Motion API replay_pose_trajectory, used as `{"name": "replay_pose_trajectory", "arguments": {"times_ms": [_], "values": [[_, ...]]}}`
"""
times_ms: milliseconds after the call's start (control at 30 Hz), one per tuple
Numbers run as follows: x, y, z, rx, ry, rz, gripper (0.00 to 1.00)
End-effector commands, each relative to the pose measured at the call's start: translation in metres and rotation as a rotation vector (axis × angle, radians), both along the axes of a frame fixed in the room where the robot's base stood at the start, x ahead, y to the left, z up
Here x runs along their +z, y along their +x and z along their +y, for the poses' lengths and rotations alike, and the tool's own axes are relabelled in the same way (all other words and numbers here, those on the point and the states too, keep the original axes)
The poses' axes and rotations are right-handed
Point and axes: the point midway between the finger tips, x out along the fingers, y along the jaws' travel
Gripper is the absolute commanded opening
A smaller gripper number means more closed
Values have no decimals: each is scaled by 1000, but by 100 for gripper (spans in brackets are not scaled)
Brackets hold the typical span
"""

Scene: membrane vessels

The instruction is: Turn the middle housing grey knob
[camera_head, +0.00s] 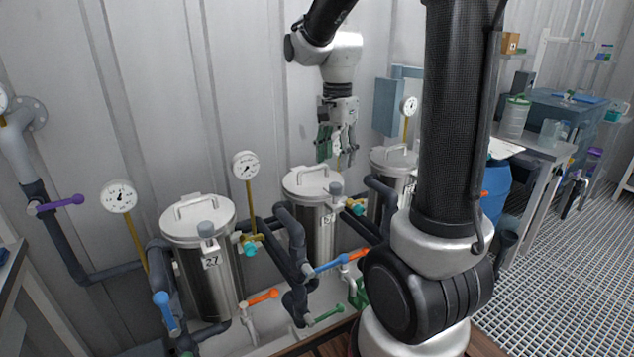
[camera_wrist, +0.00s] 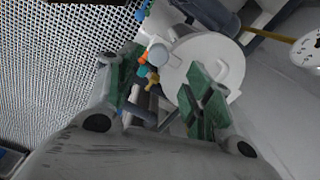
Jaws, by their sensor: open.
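The middle housing (camera_head: 318,232) is a steel vessel with a round lid and a lid handle. Its grey knob (camera_head: 336,188) sits at the lid's front right edge, above the number label. In the wrist view, a pale round knob (camera_wrist: 158,53) shows between my fingers, beside the white lid (camera_wrist: 228,55). My gripper (camera_head: 337,155) is open and points down above the middle lid, apart from the knob. Its green-padded fingers also show in the wrist view (camera_wrist: 163,85), with nothing between their pads.
The left housing (camera_head: 205,275) is labelled 27. The right housing (camera_head: 377,205) is partly hidden by my arm. Gauges (camera_head: 245,165) on yellow stems, grey pipes (camera_head: 290,235) and coloured valve levers (camera_head: 327,266) crowd the vessels. A corrugated wall (camera_head: 150,100) stands behind.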

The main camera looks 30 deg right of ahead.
Motion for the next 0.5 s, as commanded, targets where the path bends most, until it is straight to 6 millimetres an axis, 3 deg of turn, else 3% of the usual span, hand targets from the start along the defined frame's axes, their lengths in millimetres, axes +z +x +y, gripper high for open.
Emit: {"name": "replay_pose_trajectory", "arguments": {"times_ms": [167,500], "values": [[-6,-1,0,-89,0,4,51],[-60,-2,0,-89,1,4,51]]}}
